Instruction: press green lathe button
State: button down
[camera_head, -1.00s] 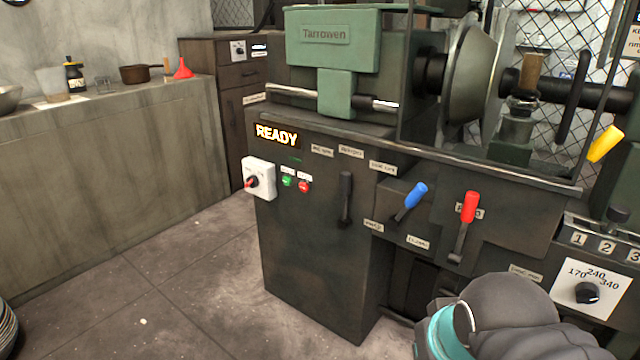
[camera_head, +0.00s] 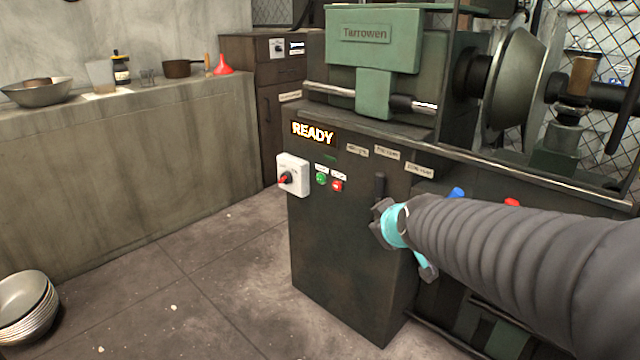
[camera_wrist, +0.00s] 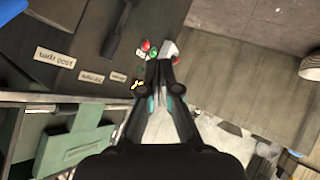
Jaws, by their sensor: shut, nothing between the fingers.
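The green lathe button (camera_head: 321,178) is a small round knob on the dark front panel of the lathe (camera_head: 345,250), just left of a red button (camera_head: 337,186). My gripper (camera_head: 380,212) is in front of the panel, right of and lower than the buttons in the head view; its fingertips are not clear there. In the wrist view my gripper (camera_wrist: 165,64) is shut and empty, its fingers converging. The green button (camera_wrist: 153,52) shows close to the left of the tips in the picture, beside the red button (camera_wrist: 146,45). I cannot tell the remaining distance.
A lit READY sign (camera_head: 313,133) is above. A dark lever (camera_head: 380,186) stands right of the buttons near my gripper. The floor (camera_head: 200,270) in front is mostly clear.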

jog(key=w+a+f+n+t, duration=0.3)
jog(key=w+a+f+n, duration=0.2)
jog(key=w+a, duration=0.3)
jog(key=w+a+f+n+t, duration=0.4)
jog(key=w+a, duration=0.5)
jog(key=w, duration=0.6)
jog(key=shift+f+n, duration=0.65)
jog(key=shift+n, duration=0.25)
jog(key=p, duration=0.1)
send_near(317, 179)
jog(key=w+a, duration=0.3)
jog(key=shift+w+d, duration=0.55)
jog(key=shift+w, duration=0.25)
jog(key=shift+w+d, duration=0.55)
jog(key=shift+w, duration=0.25)
